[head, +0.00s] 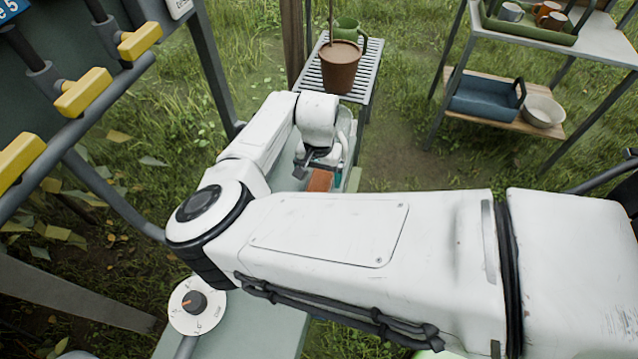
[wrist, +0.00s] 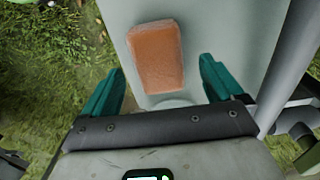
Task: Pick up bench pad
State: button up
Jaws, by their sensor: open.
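An orange-brown rectangular block, which looks like the bench pad (wrist: 157,58), lies on a pale grey-green surface in the wrist view. Its far end tilts slightly left. My gripper (wrist: 161,68) is open, with one teal finger on each side of the pad's near part and a gap on both sides. Whether the fingertips are at the pad's height I cannot tell. In the head view the pad (head: 320,180) shows only in part below my wrist, and my arm hides the rest of it and most of my gripper.
A slatted stand (head: 362,82) behind my wrist holds a brown pot (head: 340,68) and a green watering can (head: 348,30). A shelf rack (head: 590,45) with trays and cups stands at the right. A panel with yellow handles (head: 84,92) is at the left. Grass lies between.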

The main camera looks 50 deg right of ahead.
aim_at(319, 181)
jog(key=shift+s+f, duration=0.1)
jog(key=shift+f, duration=1.5)
jog(key=c, duration=1)
